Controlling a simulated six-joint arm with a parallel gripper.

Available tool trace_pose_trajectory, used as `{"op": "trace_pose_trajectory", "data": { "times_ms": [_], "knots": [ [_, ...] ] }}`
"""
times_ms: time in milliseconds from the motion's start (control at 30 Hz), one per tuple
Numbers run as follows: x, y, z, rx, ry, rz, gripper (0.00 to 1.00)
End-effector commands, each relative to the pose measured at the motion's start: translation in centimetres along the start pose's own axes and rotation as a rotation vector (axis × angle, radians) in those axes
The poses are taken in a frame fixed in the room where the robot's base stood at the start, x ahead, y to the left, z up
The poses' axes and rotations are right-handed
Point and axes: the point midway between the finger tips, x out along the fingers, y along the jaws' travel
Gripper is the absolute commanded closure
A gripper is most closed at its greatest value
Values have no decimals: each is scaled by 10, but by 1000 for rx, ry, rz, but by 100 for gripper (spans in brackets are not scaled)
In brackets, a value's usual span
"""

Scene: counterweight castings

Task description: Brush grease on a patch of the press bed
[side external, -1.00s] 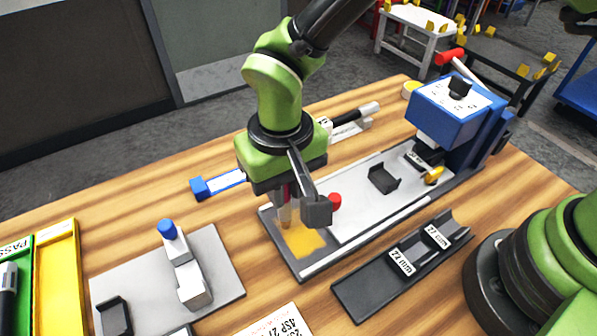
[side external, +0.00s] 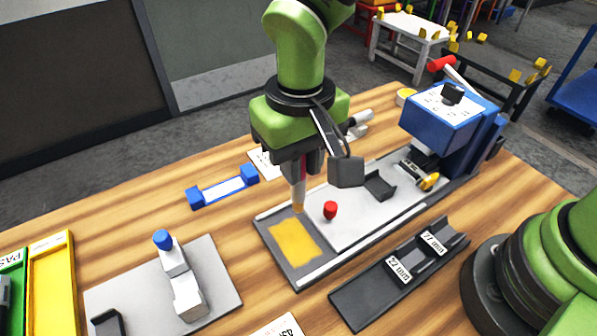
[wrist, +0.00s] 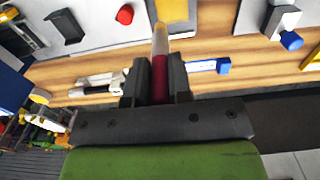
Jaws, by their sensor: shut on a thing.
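My gripper (side external: 303,164) is shut on a brush with a dark red handle (wrist: 160,78) and a pale lower part ending in a yellowish tip (side external: 298,207). The brush points down, roughly upright, above the back edge of the yellow grease patch. The patch (side external: 297,241) is a yellow rectangle on the dark left end of the press bed (side external: 318,264). It also shows at the top of the wrist view (wrist: 172,10). I cannot tell whether the tip touches the bed. The blue press (side external: 440,115) stands at the bed's far right end.
A red knob (side external: 330,210) stands on the bed right of the brush, with a black cradle (side external: 380,185) beyond. A dark gauge rail (side external: 400,270) lies in front. A blue-ended holder (side external: 222,189) lies behind left. A grey plate with a blue-topped fixture (side external: 178,270) stands left.

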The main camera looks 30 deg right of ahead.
Motion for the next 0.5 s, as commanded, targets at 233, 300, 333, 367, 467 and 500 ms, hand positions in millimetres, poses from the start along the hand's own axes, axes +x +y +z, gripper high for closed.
{"op": "trace_pose_trajectory", "data": {
  "times_ms": [233, 300, 333, 367, 467, 500],
  "knots": [
    [-23, 0, -1, 0, 3, -2, 100],
    [-28, 0, 0, -1, 3, -2, 100],
    [-30, 0, 0, -1, 2, -1, 100],
    [-32, 0, 0, -1, 2, -1, 100],
    [-34, 0, 0, -1, 1, 0, 100],
    [-34, 0, 0, -1, 1, 0, 100]
  ]
}}
